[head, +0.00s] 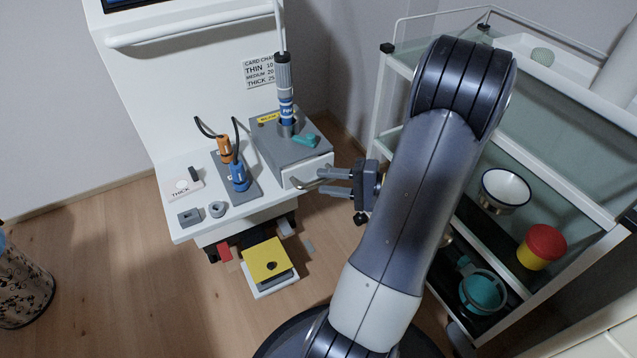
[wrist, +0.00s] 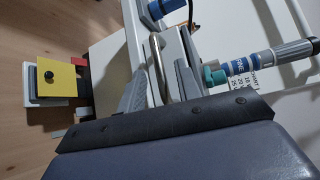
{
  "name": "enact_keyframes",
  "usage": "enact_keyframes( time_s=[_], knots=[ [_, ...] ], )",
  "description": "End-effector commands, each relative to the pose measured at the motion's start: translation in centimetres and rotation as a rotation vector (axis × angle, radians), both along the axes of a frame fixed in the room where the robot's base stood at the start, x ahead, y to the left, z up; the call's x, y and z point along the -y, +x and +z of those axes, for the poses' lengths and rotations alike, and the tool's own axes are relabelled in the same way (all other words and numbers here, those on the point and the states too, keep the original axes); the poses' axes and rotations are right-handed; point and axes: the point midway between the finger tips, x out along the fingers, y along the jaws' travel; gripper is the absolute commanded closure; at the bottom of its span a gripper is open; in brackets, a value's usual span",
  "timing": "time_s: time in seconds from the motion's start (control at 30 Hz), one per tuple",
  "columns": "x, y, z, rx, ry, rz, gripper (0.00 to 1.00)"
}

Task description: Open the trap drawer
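The trap drawer has a white front (head: 308,169) in the lower right side of a grey box (head: 286,143) on the white cart; it looks closed or nearly so. A curved metal handle (head: 300,184) sticks out from that front. My gripper (head: 321,181) is level with the handle, its two fingers apart and pointing at it. In the wrist view the handle bar (wrist: 157,66) runs between the fingers of my gripper (wrist: 157,62), with gaps showing beside it. I cannot tell whether a finger touches it.
A blue-banded tool (head: 286,100) with a cable stands on the grey box. Orange (head: 224,150) and blue (head: 238,177) connectors stand left of it. A yellow plate (head: 266,260) lies low in front. A shelf trolley (head: 508,155) with bowls stands right of my arm.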

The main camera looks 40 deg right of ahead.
Motion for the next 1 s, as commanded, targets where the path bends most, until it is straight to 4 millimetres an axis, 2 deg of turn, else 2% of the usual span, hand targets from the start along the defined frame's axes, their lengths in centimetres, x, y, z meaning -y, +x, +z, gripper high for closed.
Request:
enact_keyframes(
  time_s=[0.2,0.57,1.0],
  knots=[
    [-1.4,1.9,-0.4,-0.001,0.000,0.002,0.68],
    [-1.7,2.3,-0.4,-0.001,0.001,0.001,0.68],
    [-1.7,2.3,-0.4,-0.001,0.001,0.000,1.00]
  ],
)
